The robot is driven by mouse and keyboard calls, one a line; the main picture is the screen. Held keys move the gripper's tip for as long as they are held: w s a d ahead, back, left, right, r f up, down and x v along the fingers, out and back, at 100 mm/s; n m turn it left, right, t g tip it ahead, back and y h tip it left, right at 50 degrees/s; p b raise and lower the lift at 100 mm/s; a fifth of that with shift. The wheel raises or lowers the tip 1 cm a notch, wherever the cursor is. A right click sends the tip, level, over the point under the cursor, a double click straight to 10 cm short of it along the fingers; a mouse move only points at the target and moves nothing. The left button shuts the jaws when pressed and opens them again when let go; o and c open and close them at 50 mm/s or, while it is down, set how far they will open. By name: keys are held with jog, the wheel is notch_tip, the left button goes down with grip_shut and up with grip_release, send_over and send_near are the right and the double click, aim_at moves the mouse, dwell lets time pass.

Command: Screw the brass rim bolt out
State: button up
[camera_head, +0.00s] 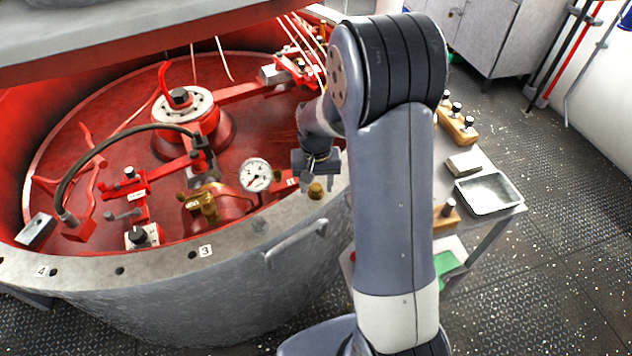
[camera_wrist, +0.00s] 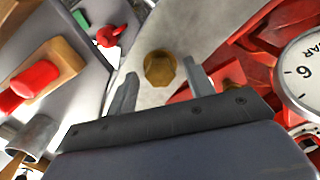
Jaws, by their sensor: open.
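The brass rim bolt (camera_head: 316,190) stands in the grey rim (camera_head: 235,235) of the big red vessel, near the pressure gauge. In the wrist view its many-sided brass head (camera_wrist: 160,67) shows just beyond my fingertips, near the middle between them. My gripper (camera_head: 317,165) is above the bolt in the head view, and its two fingers (camera_wrist: 158,78) are apart with nothing between them that I can see touching. How deep the bolt sits in the rim is hidden.
A white pressure gauge (camera_head: 255,175) and brass valve (camera_head: 203,203) stand inside the vessel close to the rim. A side table to the right holds a metal tray (camera_head: 488,193) and wooden blocks (camera_head: 456,124). A handle (camera_head: 296,243) sticks out of the vessel wall.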

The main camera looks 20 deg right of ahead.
aim_at(316, 187)
jog(key=shift+c, duration=0.4)
jog(key=c, duration=0.9)
jog(key=shift+n+b, duration=0.55)
jog(key=shift+n, duration=1.05)
jog(key=o, duration=1)
jog(key=shift+r, duration=0.1)
notch_tip(316, 187, up, 11)
jog(key=shift+f, duration=0.2)
